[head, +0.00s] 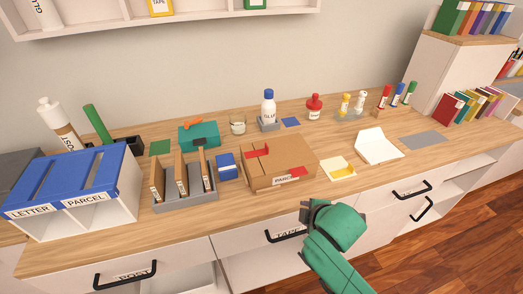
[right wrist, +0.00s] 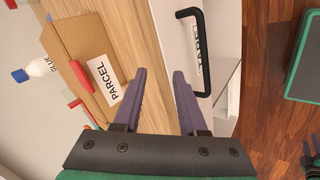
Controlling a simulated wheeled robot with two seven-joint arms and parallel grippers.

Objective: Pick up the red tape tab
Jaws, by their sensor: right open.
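A red tape tab (head: 300,171) lies on the front right of the cardboard parcel box (head: 275,158), by its PARCEL label. In the right wrist view a red tab (right wrist: 81,76) shows beside the label (right wrist: 103,80) on the box (right wrist: 85,42). A second red strip (head: 257,152) lies on the box's upper left. My right gripper (head: 306,211) is in front of the counter edge, below and to the right of the box. In the right wrist view its two fingers (right wrist: 158,74) are apart with nothing between them.
Drawer handles (head: 286,236) stick out of the cabinet front close to my right gripper. Left of the box are a blue box (head: 227,166) and a grey file rack (head: 190,205). A yellow note pad (head: 338,170) lies to its right. Glue bottles (head: 268,106) stand behind.

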